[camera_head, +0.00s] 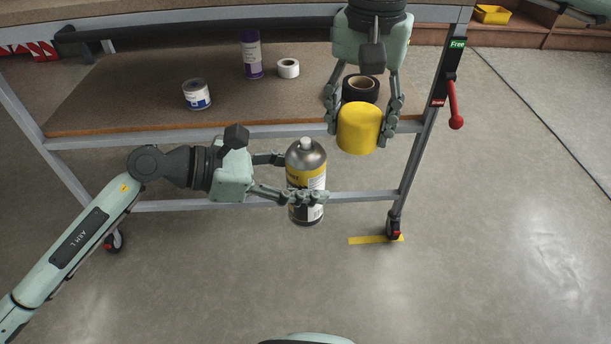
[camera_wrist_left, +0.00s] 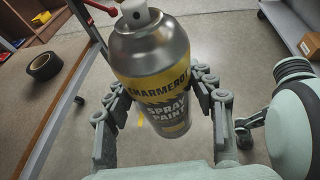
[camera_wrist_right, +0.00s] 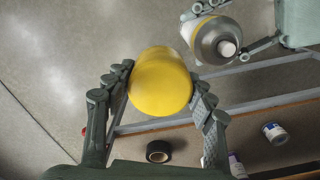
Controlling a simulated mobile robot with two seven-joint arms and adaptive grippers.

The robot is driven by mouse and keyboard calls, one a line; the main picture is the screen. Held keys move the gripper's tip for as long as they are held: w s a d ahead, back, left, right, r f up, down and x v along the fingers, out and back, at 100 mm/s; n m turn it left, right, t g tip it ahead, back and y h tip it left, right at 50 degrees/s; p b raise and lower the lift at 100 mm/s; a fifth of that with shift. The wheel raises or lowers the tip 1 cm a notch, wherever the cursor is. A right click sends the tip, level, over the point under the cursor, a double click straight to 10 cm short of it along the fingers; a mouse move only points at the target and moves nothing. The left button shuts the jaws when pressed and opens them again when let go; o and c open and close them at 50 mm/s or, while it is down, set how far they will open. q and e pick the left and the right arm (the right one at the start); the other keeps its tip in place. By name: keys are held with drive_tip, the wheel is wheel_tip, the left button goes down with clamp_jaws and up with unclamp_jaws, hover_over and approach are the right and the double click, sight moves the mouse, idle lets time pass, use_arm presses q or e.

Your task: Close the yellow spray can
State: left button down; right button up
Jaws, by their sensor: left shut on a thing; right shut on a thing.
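The spray can (camera_head: 306,172) has a yellow and black label and a bare white nozzle on top. My left gripper (camera_head: 297,190) is shut on it and holds it upright in the air in front of the cart. In the left wrist view the can (camera_wrist_left: 152,55) stands between both fingers. The yellow cap (camera_head: 358,128) is held by my right gripper (camera_head: 363,118), which comes down from above. It is apart from the can, to the right of and higher than the nozzle in the head view. In the right wrist view the cap (camera_wrist_right: 160,82) sits between both fingers.
A cart has a brown lower shelf (camera_head: 140,85) behind the grippers. On it are a small paint tin (camera_head: 196,94), a purple spray can (camera_head: 251,55), a white tape roll (camera_head: 288,68) and a black tape roll (camera_head: 360,88). The floor in front is clear.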

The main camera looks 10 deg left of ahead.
sight(306, 139)
drive_tip(key=s+a+r, duration=0.1)
drive_tip(key=a+r, duration=0.1)
drive_tip(key=s+a+r+m, duration=0.1)
drive_tip(key=a+r, duration=0.1)
drive_tip(key=a, duration=0.1)
drive_tip(key=s+a+r+m, duration=0.1)
drive_tip(key=a, duration=0.1)
drive_tip(key=shift+a+r, duration=0.3)
drive_tip(key=shift+r, duration=0.1)
drive_tip(key=shift+f, duration=0.2)
drive_tip(key=shift+w+f, duration=0.1)
drive_tip(key=shift+f, duration=1.75)
drive_tip(key=shift+f, duration=0.9)
drive_tip(key=shift+f, duration=0.55)
drive_tip(key=o, duration=0.8)
